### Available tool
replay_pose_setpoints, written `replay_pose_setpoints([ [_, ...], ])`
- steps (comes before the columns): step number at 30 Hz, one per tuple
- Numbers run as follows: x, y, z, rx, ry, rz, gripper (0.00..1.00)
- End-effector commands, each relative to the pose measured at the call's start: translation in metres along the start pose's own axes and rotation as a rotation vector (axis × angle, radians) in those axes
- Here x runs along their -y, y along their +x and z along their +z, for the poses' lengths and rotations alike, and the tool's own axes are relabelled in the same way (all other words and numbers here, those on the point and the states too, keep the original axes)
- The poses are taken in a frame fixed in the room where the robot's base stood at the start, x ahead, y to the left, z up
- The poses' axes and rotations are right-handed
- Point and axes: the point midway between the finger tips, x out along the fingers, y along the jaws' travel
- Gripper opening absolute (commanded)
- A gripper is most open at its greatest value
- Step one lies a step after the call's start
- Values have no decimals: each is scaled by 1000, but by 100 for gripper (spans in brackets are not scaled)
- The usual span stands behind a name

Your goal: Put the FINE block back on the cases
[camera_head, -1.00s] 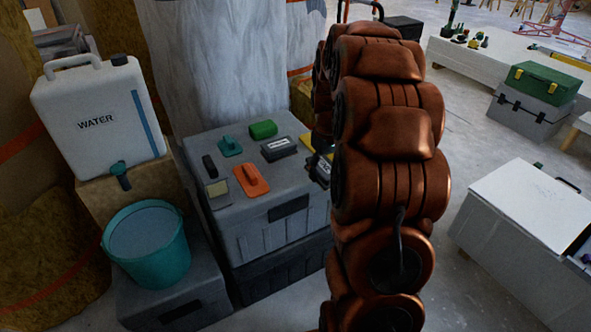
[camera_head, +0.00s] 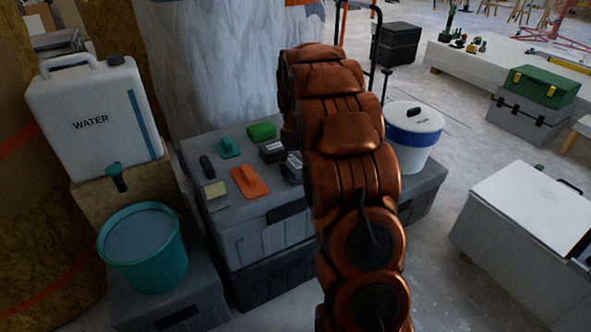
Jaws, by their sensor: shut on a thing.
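A dark block with a pale label (camera_head: 294,166), which I take to be the FINE block, shows at the left edge of my arm, over the right part of the grey case top (camera_head: 245,215). Its lettering is too small to read. My gripper (camera_head: 291,148) is mostly hidden behind my copper-coloured arm; it appears shut on this block. I cannot tell whether the block touches the case. Another dark block (camera_head: 271,152) lies on the case just left of it. The stacked cases stand against a wrapped column.
On the case top lie an orange float (camera_head: 249,182), a teal float (camera_head: 227,148), a green block (camera_head: 262,131), a small black item (camera_head: 206,167) and a sanding pad (camera_head: 215,194). A water canister (camera_head: 95,118) and teal bucket (camera_head: 144,246) stand left; a white lidded bucket (camera_head: 412,136) stands right.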

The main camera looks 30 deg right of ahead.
Motion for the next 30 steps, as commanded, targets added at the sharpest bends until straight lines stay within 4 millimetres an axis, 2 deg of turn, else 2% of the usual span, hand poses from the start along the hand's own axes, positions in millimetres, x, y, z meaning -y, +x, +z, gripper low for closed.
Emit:
replay_pose_setpoints([
  [2, 0, 9, 0, 2, 0, 0, 35],
  [13, 0, 10, 0, -1, -1, 1, 35],
  [14, 0, 10, 0, -1, -1, 1, 69],
  [18, 0, 10, 0, -2, -1, 1, 84],
  [21, 0, 10, 0, -2, -1, 1, 92],
  [30, 0, 10, 0, -2, -1, 1, 92],
])
